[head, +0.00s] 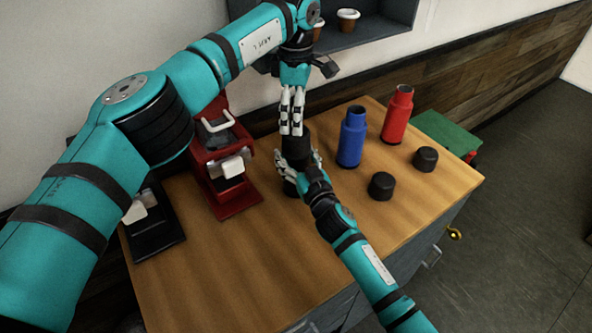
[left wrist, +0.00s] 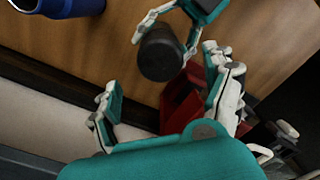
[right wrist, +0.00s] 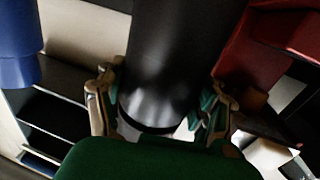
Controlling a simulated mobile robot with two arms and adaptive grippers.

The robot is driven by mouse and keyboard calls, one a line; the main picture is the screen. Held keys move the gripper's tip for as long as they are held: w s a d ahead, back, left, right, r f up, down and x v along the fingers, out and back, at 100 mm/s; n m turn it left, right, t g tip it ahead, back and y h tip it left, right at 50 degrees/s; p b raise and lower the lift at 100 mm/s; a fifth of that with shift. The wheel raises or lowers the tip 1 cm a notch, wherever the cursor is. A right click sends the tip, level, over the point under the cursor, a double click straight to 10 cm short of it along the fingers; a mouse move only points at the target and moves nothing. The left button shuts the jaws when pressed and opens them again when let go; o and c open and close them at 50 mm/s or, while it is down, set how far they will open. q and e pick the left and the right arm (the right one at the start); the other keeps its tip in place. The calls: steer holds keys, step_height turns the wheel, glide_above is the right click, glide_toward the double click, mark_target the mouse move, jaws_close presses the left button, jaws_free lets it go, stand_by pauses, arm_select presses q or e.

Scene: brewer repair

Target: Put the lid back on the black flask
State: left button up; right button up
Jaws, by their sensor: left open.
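The black flask (head: 297,148) stands upright on the wooden table, also seen in the right wrist view (right wrist: 168,60). Its top looks wide and closed in the left wrist view (left wrist: 160,55), as if a black lid sits on it. I cannot make out a seam between lid and flask. My right gripper (head: 298,170) is shut around the flask's lower body, a finger on each side (right wrist: 160,108). My left gripper (head: 292,132) points down just above the flask's top. Its fingers are spread and empty in the left wrist view (left wrist: 165,92).
A blue flask (head: 352,138) and a red flask (head: 397,115) stand open to the right. Two black lids (head: 381,186) (head: 425,159) lie in front of them. A red brewer (head: 228,185) stands left of the black flask. The table's front middle is clear.

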steer(key=c, duration=1.1)
jaws_close()
arm_select(q)
steer(key=n, duration=0.4)
steer(key=shift+n, duration=0.4)
steer(key=n, duration=0.4)
steer(key=shift+n, duration=0.3)
steer(key=n, duration=1.4)
steer(key=shift+n, duration=0.4)
steer(key=n, duration=0.9)
steer(key=shift+n, duration=0.4)
steer(key=n, duration=0.6)
steer(key=shift+f, duration=4)
